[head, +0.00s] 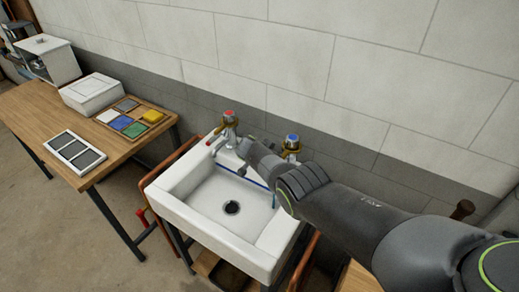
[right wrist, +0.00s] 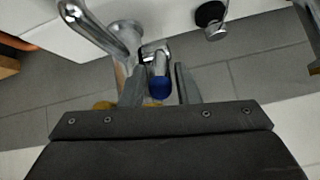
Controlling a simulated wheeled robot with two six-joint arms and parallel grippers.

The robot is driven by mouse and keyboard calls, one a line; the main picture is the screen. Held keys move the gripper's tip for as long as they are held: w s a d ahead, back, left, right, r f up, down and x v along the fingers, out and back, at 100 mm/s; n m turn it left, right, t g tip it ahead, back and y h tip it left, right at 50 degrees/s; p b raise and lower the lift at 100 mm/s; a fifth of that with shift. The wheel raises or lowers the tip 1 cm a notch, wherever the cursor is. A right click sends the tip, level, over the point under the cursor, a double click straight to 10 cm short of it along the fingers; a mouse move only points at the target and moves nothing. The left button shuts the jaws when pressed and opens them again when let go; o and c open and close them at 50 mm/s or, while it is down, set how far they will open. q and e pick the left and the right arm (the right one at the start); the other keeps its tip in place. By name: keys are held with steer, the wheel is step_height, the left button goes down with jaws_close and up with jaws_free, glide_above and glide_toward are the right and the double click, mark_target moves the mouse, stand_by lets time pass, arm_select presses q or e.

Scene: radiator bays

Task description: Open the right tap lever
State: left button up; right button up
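The right tap (head: 291,146) has a blue-marked top and stands at the back of the white sink (head: 172,208), partly hidden by my right arm. In the right wrist view a short chrome lever with a blue end (right wrist: 160,88) lies between the two fingers of my right gripper (right wrist: 159,85). The fingers are apart, and a gap shows beside the lever; whether either finger touches it I cannot tell. In the head view my right gripper (head: 250,151) is above the sink's back edge, its fingers hard to make out. My left gripper is not in view.
The left tap (head: 229,122), red-topped, stands close by my right gripper. A chrome spout (right wrist: 95,25) is beside the lever in the wrist view. The block wall (head: 330,75) is close behind. A wooden table (head: 45,110) with trays and boxes stands at left.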

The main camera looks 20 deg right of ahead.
steer(key=p+v, duration=0.5)
steer(key=v, duration=1.1)
steer(key=shift+s+a, duration=0.1)
steer(key=shift+a, duration=0.1)
stand_by(0.4)
